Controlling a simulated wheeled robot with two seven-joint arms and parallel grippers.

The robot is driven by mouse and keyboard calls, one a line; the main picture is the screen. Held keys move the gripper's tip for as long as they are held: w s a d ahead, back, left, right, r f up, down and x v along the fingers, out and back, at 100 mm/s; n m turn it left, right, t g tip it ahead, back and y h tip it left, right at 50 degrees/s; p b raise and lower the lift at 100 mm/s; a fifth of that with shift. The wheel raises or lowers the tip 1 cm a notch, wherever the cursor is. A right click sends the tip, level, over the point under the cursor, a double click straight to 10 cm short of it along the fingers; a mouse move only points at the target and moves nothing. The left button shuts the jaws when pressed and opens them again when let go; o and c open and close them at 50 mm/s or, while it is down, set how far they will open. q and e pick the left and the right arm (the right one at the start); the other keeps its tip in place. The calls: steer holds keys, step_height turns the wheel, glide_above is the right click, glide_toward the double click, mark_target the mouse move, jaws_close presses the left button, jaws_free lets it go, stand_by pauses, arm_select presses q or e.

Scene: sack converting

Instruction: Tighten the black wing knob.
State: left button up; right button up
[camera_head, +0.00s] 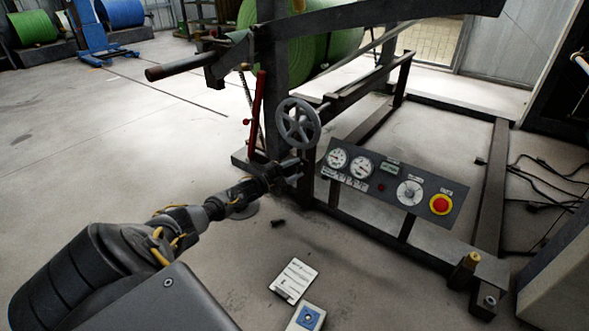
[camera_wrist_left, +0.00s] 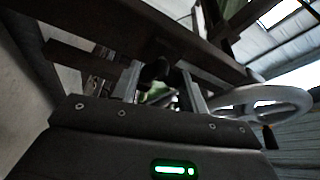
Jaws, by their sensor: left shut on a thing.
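The black wing knob (camera_wrist_left: 155,70) shows as a small dark shape between the two fingers in the left wrist view. It sits close to the dark frame of the machine. My left gripper (camera_head: 289,170) reaches in from the left in the head view, at the frame post just below the grey handwheel (camera_head: 298,123). Its two fingers (camera_wrist_left: 160,80) stand either side of the knob and are shut on it. In the head view the knob is mostly hidden by the gripper and cannot be made out clearly. My right gripper is not in view.
A control panel (camera_head: 390,183) with gauges, a dial and a red stop button (camera_head: 440,204) is right of the gripper. A red lever (camera_head: 257,112) stands left of the handwheel. A white card (camera_head: 293,280) lies below. Open floor lies to the left.

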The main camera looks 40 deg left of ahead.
arm_select(q)
steer(key=shift+m+g, duration=0.3)
steer(key=shift+m, duration=0.3)
steer(key=o, duration=1)
steer(key=shift+s, duration=0.1)
steer(key=p+v, duration=0.5)
steer(key=v, duration=0.5)
steer(key=shift+s+a+f+p, duration=0.1)
steer(key=shift+s+p, duration=0.2)
steer(key=shift+p, duration=0.1)
